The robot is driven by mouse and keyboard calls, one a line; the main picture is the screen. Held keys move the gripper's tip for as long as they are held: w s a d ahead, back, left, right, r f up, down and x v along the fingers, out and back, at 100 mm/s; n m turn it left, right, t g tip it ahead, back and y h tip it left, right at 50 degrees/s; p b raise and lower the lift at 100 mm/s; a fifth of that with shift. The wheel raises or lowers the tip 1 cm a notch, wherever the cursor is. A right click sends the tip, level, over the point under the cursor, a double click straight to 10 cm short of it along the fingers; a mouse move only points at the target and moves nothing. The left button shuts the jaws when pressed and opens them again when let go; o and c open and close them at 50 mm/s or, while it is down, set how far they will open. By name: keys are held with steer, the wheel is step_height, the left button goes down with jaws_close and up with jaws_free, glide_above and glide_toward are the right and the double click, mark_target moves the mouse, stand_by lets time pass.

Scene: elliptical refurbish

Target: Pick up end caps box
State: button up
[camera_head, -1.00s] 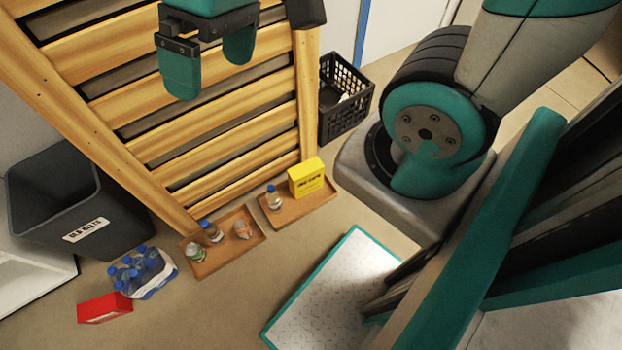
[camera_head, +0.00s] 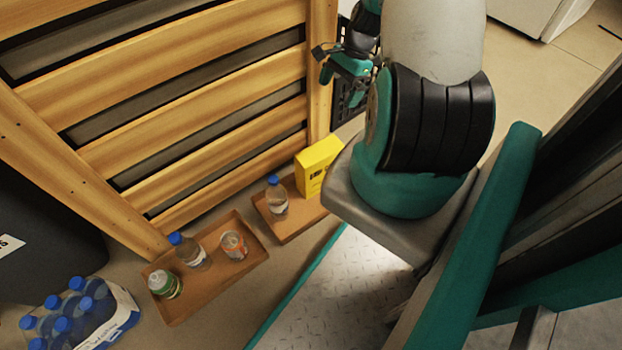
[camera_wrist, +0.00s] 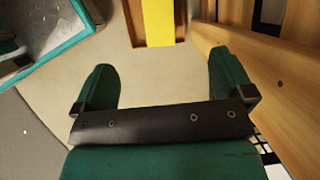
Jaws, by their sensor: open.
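The yellow end caps box (camera_head: 318,166) stands upright on the right-hand wooden tray (camera_head: 290,218), beside a clear bottle with a blue cap (camera_head: 277,197). In the wrist view, part of the yellow box (camera_wrist: 158,22) shows at the top, ahead of my fingers and apart from them. My gripper (camera_wrist: 163,85) is open, with nothing between its two teal fingers. In the head view my gripper (camera_head: 335,66) is small and partly hidden behind my arm, beyond the wooden post.
A second wooden tray (camera_head: 205,278) holds a bottle, a can and a green-labelled jar. A bottle pack (camera_head: 80,318) lies at lower left. The slatted wooden frame (camera_head: 170,110) stands close behind the trays; its wood (camera_wrist: 265,95) is near my right finger in the wrist view.

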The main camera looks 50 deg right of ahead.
step_height(320, 180, down, 4)
steer(key=d+m+b, duration=0.1)
steer(key=b, duration=0.7)
glide_above(321, 150)
steer(key=d, duration=0.2)
steer(key=f, duration=1)
steer(key=shift+s+d+f, duration=0.1)
steer(key=shift+s+f, duration=0.05)
steer(key=shift+s, duration=0.05)
steer(key=b+x, duration=0.4)
steer(key=x, duration=0.1)
steer(key=shift+s+f, duration=0.15)
steer(key=shift+f, duration=0.25)
steer(key=shift+r, duration=0.15)
steer(key=shift+f, duration=0.25)
steer(key=shift+c, duration=0.5)
steer(key=c, duration=1.5)
